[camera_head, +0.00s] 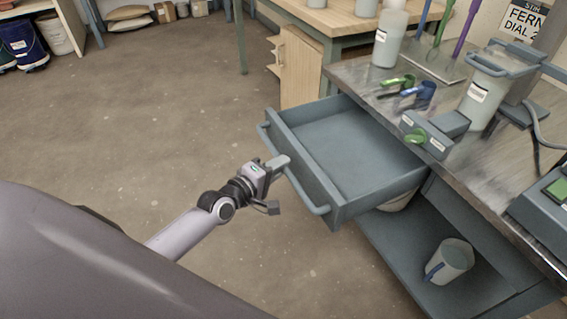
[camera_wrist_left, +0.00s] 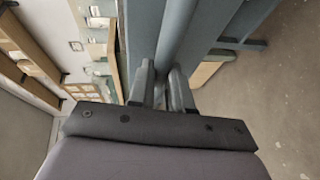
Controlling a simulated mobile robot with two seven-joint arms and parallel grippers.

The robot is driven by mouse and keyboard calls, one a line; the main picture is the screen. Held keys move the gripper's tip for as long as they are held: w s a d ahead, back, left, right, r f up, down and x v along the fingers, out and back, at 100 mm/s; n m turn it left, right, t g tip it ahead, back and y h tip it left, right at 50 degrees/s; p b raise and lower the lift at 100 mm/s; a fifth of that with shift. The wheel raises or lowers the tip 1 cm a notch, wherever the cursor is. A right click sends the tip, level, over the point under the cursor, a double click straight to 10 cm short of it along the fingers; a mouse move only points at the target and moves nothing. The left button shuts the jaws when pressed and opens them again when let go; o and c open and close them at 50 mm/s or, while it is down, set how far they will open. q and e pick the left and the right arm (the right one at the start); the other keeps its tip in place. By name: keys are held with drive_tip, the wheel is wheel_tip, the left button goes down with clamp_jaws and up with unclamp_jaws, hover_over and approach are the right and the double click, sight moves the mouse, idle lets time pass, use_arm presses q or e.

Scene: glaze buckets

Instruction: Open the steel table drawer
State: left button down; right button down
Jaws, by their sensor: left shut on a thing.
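The steel table drawer (camera_head: 350,148) is pulled well out from under the steel table (camera_head: 445,85), and its grey interior looks empty. A long bar handle (camera_head: 298,187) runs across its front; it also shows in the left wrist view (camera_wrist_left: 180,35). My left gripper (camera_head: 277,165) is at the handle, around its middle. In the left wrist view the two fingers (camera_wrist_left: 165,88) are shut on the bar. The contact itself is partly hidden by the fingers. My right gripper is not in view.
A pitcher (camera_head: 449,262) stands on the lower shelf. A wooden cabinet (camera_head: 298,68) is behind the drawer. The floor left of the drawer is clear.

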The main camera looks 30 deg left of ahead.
use_arm(q)
drive_tip(key=c, duration=1.1)
unclamp_jaws()
drive_tip(key=shift+o, duration=0.2)
drive_tip(key=p+v, duration=0.1)
drive_tip(key=v, duration=0.6)
drive_tip(key=shift+p, duration=0.35)
drive_tip(key=shift+s, duration=0.2)
